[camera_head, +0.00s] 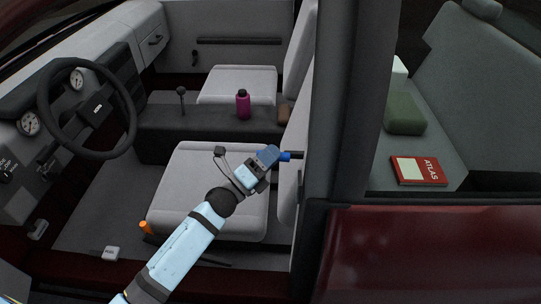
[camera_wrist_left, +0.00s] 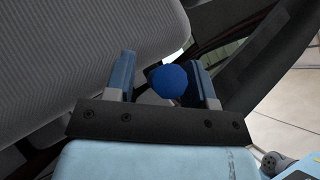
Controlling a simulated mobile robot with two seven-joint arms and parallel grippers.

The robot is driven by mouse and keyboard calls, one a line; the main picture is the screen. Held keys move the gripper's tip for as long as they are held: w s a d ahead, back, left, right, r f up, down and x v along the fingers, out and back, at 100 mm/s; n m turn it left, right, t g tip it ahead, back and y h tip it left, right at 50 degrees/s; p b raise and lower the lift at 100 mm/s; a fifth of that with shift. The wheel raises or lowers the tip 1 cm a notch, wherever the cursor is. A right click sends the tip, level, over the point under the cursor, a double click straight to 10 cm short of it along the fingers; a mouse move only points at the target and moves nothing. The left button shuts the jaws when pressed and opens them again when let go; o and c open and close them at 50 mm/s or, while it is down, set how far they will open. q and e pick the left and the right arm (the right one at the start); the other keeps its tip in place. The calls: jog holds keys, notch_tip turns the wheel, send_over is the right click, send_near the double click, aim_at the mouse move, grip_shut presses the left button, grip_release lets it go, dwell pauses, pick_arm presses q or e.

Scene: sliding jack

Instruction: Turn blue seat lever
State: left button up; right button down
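The blue seat lever (camera_head: 285,156) shows as a small blue end on a dark stem at the side of the front seat's backrest. In the left wrist view its round blue knob (camera_wrist_left: 170,82) lies between my two fingers, close to the right-hand finger and clear of the left-hand one. My left gripper (camera_head: 269,155) is above the near seat cushion with its fingers at the lever. Its fingers (camera_wrist_left: 161,65) stand apart in the wrist view, so it is open around the knob. The lever's lower part is mostly hidden. My right gripper is not in view.
The near seat (camera_head: 190,190) lies under my left arm. The dark door pillar (camera_head: 345,110) stands right of the lever. A purple bottle (camera_head: 243,105) stands on the console. A red atlas (camera_head: 419,170) and green bag (camera_head: 404,113) lie on the rear seat. The steering wheel (camera_head: 86,107) is at left.

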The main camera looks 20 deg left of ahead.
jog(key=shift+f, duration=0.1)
pick_arm(q)
jog(key=shift+s+a+f, duration=0.1)
jog(key=shift+s+f, duration=0.05)
jog(key=shift+s, duration=0.05)
jog(key=b+v, duration=0.1)
jog(key=v, duration=1.2)
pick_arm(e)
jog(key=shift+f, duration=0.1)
pick_arm(q)
jog(key=shift+s+a, duration=0.1)
jog(key=shift+a, duration=0.05)
jog(key=s+d+f+n+g+y, duration=0.3)
jog(key=s+f+n+g+y, duration=0.25)
jog(key=n, duration=0.85)
jog(key=s+d+f+n+g+y, duration=0.35)
jog(key=s+f+n, duration=0.4)
jog(key=n, duration=0.55)
notch_tip(320, 180, up, 16)
jog(key=a+p, duration=0.1)
jog(key=p, duration=2.1)
jog(key=shift+s+a+t, duration=0.3)
jog(key=shift+s+t, duration=0.1)
jog(key=shift+s, duration=0.05)
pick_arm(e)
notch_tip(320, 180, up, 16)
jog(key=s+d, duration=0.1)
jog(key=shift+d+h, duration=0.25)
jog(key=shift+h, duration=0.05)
